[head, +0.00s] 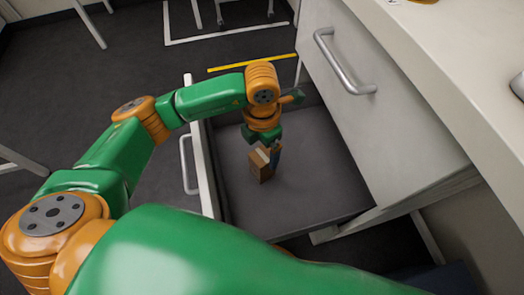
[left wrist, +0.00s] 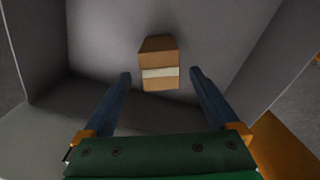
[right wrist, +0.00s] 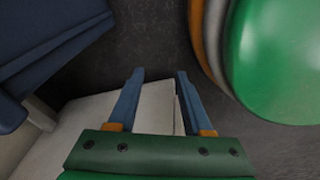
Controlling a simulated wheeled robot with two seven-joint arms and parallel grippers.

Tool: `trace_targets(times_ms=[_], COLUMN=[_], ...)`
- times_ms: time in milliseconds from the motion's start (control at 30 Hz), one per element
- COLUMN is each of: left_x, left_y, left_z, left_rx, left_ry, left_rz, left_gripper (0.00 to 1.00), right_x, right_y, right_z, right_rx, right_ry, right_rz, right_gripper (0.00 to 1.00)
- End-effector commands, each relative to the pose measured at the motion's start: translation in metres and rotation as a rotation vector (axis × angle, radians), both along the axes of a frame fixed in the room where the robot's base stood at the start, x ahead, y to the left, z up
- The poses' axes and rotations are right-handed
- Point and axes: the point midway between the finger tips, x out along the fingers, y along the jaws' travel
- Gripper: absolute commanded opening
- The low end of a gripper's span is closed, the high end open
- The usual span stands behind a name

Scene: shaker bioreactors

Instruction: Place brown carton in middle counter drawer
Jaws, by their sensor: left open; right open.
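The brown carton (head: 259,168) stands inside the open counter drawer (head: 325,175), on its dark grey floor. It has a pale band, which also shows in the left wrist view (left wrist: 160,79). My left gripper (head: 269,147) reaches down into the drawer at the carton. In the left wrist view its two blue fingers (left wrist: 161,74) are spread apart, with the carton beyond and between the tips, not clamped. My right gripper (right wrist: 158,74) is open and empty, seen only in the right wrist view.
A closed drawer front with a metal handle (head: 345,65) is at the right, under the white countertop (head: 450,60). The open drawer's front panel with its handle (head: 187,165) is at the left. A yellow floor line (head: 250,63) lies behind.

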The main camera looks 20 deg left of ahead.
Motion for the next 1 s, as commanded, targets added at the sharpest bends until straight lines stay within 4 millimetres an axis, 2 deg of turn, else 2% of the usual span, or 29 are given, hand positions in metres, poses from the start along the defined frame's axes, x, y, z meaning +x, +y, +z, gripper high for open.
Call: trace_targets(times_ms=[33,100,200,300,433,833,933,1000], left_x=[0.002,0.001,0.001,0.001,0.000,0.000,0.000,0.001], left_y=[0.000,0.000,0.000,0.000,0.000,0.000,0.000,0.000], left_z=[0.020,0.040,0.065,0.081,0.089,0.089,0.102,0.120], left_rx=[-0.002,0.000,-0.001,-0.001,-0.001,-0.001,-0.001,-0.001], left_ry=[-0.006,-0.006,-0.005,-0.003,-0.001,-0.001,-0.001,-0.001], left_rz=[0.001,-0.001,0.000,0.001,0.001,0.001,0.001,0.001], left_gripper=[0.94,0.94,0.94,0.94,0.94,0.94,0.94,0.94], right_x=[-0.003,-0.008,-0.013,-0.015,-0.016,-0.016,-0.017,-0.018], right_y=[-0.003,-0.006,-0.009,-0.006,-0.005,-0.005,-0.006,-0.005], right_z=[0.006,0.009,0.012,0.014,0.015,0.014,0.027,0.045], right_rx=[-0.003,-0.008,-0.010,-0.006,-0.005,-0.005,-0.005,-0.005], right_ry=[0.002,0.004,0.005,0.008,0.012,0.013,0.014,0.018], right_rz=[-0.001,-0.002,-0.001,0.002,0.003,0.003,0.003,0.005], right_gripper=[0.50,0.50,0.50,0.50,0.50,0.50,0.50,0.50])
